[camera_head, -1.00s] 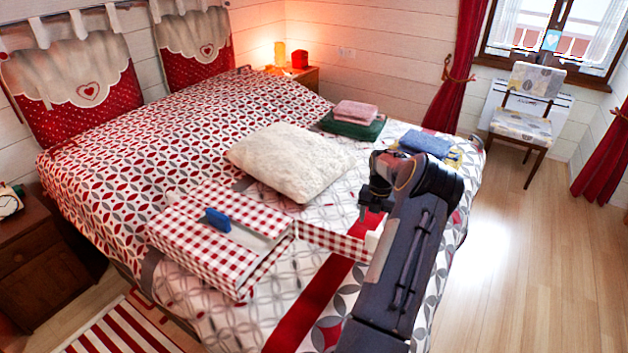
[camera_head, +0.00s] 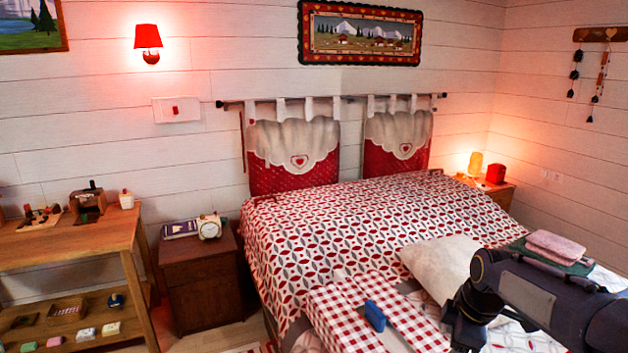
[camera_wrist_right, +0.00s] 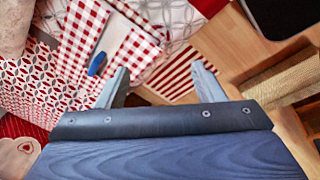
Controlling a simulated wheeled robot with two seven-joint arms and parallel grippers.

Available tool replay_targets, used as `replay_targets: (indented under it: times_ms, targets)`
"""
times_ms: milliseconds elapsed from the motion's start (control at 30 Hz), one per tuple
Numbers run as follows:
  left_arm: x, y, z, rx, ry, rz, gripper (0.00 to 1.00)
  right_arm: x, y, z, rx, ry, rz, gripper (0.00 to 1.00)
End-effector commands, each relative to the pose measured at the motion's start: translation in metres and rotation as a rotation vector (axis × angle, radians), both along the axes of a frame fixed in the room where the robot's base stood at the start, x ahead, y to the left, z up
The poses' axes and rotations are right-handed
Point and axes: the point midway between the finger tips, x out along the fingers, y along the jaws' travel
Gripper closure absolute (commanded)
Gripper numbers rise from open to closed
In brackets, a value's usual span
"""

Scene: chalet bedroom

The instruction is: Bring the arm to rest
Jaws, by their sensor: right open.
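My right arm (camera_head: 545,295) shows at the lower right of the head view, raised in front of the bed, its elbow bent. In the right wrist view my right gripper (camera_wrist_right: 161,87) has its two fingers well apart, with nothing between them. It hangs over the bedside and floor, clear of the bed. The fingertips do not show clearly in the head view. My left gripper is in no view.
A nightstand (camera_head: 200,292) and wooden shelf table (camera_head: 70,246) stand left.

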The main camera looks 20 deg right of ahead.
Motion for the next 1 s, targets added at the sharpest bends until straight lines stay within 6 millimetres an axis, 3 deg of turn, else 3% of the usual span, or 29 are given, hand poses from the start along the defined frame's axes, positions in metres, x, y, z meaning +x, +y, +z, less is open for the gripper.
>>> replay_targets:
  times_ms: [33, 200, 400, 600, 967, 1000]
  targets:
    - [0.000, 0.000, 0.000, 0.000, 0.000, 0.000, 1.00, -0.011, 0.030, 0.012, 0.035, -0.035, -0.080, 0.38]
    - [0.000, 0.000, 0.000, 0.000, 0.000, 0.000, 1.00, -0.057, 0.111, 0.023, 0.229, -0.110, -0.407, 0.38]
    - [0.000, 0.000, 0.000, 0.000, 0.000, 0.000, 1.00, -0.110, 0.178, 0.012, 0.497, -0.117, -0.724, 0.38]
    - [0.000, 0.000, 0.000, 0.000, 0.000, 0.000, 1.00, -0.136, 0.207, -0.001, 0.647, -0.078, -0.881, 0.38]
    - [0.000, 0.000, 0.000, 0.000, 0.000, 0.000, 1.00, -0.139, 0.210, -0.003, 0.666, -0.069, -0.907, 0.38]
    - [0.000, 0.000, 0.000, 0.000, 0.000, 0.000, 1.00, -0.139, 0.210, -0.003, 0.665, -0.069, -0.906, 0.43]
